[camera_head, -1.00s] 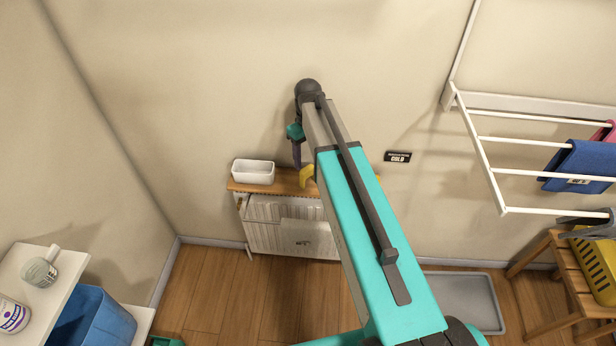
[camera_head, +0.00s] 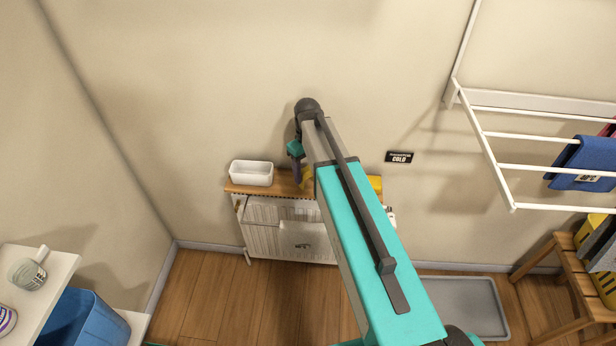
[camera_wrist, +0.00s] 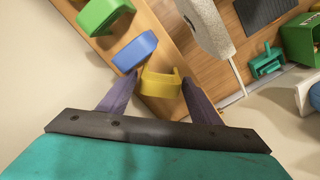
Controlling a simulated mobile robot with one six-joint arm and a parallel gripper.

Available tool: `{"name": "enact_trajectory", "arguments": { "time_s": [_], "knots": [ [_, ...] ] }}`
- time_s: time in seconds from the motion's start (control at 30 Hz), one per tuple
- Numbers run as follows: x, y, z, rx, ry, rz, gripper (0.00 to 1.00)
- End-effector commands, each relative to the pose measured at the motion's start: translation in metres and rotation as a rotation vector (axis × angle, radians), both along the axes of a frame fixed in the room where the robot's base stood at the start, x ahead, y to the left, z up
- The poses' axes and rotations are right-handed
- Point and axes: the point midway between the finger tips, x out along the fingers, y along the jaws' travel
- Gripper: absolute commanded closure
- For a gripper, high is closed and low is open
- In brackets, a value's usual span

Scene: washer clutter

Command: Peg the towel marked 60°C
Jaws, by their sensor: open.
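My gripper (camera_head: 297,178) is open and low at the wooden shelf (camera_head: 240,187) above the radiator. In the wrist view its two fingers (camera_wrist: 160,78) stand on either side of a yellow peg-like block (camera_wrist: 161,86). I cannot tell whether they touch it. A blue block (camera_wrist: 135,50) and a green block (camera_wrist: 103,14) lie beyond it along the shelf. A blue towel (camera_head: 585,160) with a label hangs on the wall rack. Neither mark is readable, so I cannot tell which is 60°C.
A white tub (camera_head: 251,173) stands on the shelf's left end. A grey tray (camera_head: 465,305) lies on the floor. A blue bin (camera_head: 88,320) stands front left.

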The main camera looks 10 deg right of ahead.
Motion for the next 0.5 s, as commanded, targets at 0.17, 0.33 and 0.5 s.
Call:
{"name": "enact_trajectory", "arguments": {
  "time_s": [0.17,0.33,0.5],
  "knots": [
    [0.0000,0.0004,0.0002,0.000,0.000,0.000,0.42],
    [0.0000,0.0006,0.0003,0.000,0.000,0.001,0.67],
    [0.0000,0.0008,0.0006,0.000,0.000,0.001,0.69]
  ]
}}
